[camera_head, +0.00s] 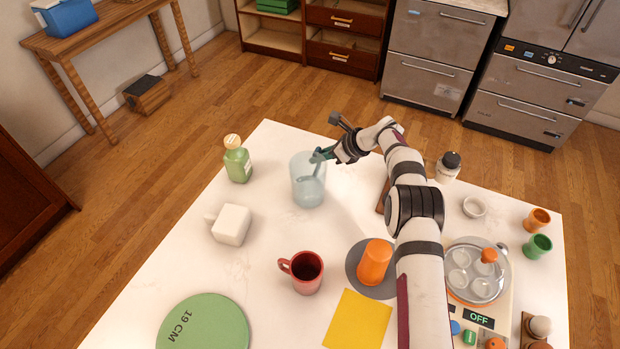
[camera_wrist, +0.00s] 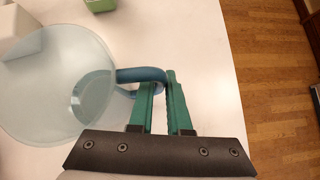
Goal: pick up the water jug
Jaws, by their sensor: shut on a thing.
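The water jug (camera_head: 306,184) is a translucent pale blue vessel near the back of the white table in the head view. It also fills the left of the wrist view (camera_wrist: 50,85), seen from above, with its blue handle (camera_wrist: 142,74) pointing toward my gripper. My gripper (camera_head: 322,155) reaches in from the right at the jug's handle. In the wrist view its green fingers (camera_wrist: 163,88) are shut on the handle. Whether the jug's base touches the table is hard to tell.
A green bottle (camera_head: 237,162) stands left of the jug, with a white mug (camera_head: 231,225) in front of it. The table's back edge lies just behind the jug.

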